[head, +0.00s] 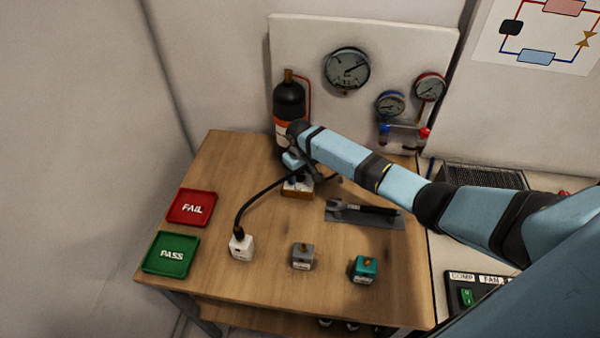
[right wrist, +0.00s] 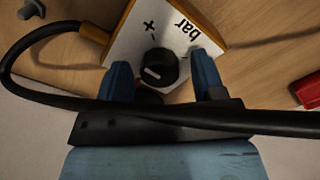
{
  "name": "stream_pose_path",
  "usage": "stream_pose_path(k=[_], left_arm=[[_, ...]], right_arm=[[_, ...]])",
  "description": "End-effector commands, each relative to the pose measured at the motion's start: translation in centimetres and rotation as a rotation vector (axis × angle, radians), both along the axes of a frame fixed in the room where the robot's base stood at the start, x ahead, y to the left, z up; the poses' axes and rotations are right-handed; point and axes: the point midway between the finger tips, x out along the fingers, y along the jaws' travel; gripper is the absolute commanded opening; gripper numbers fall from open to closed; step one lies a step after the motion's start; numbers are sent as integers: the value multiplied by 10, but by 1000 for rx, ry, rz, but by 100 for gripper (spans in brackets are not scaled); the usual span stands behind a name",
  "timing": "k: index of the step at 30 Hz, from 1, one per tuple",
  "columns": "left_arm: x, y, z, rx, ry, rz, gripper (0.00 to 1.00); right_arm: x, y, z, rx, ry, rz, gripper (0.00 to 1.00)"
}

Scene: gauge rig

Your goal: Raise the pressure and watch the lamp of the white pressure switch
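The white pressure switch (head: 242,247) stands at the table's front left, with a black hose plugged into its top. I cannot make out whether its lamp is lit. The hose runs to a small white-topped box with orange sides (head: 297,190), marked "bar" with plus and minus. That box also shows in the right wrist view (right wrist: 118,52), with a black knob (right wrist: 160,68) on its face. My right gripper (head: 294,163) is over the box. Its blue fingers (right wrist: 163,82) are open on either side of the knob, with visible gaps. My left gripper is not in view.
A grey switch (head: 303,257) and a teal switch (head: 364,269) stand at the front. A red FAIL tray (head: 192,207) and a green PASS tray (head: 171,254) lie left. A wrench (head: 350,207) lies on a grey mat. A black bottle (head: 289,101) and gauges (head: 347,71) are behind.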

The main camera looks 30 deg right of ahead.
Motion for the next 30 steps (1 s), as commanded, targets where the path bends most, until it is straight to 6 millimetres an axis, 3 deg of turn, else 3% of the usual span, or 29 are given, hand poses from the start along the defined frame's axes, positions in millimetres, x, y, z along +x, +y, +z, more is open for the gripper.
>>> stream_pose_path(k=[8, 21, 30], left_arm=[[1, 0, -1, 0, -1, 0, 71], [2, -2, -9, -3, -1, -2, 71], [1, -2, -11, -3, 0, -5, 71]], right_arm=[[0, 0, 13, 0, -1, 0, 63], [0, 0, 107, 1, -3, 1, 63], [0, 0, 137, -1, 0, 0, 63]])
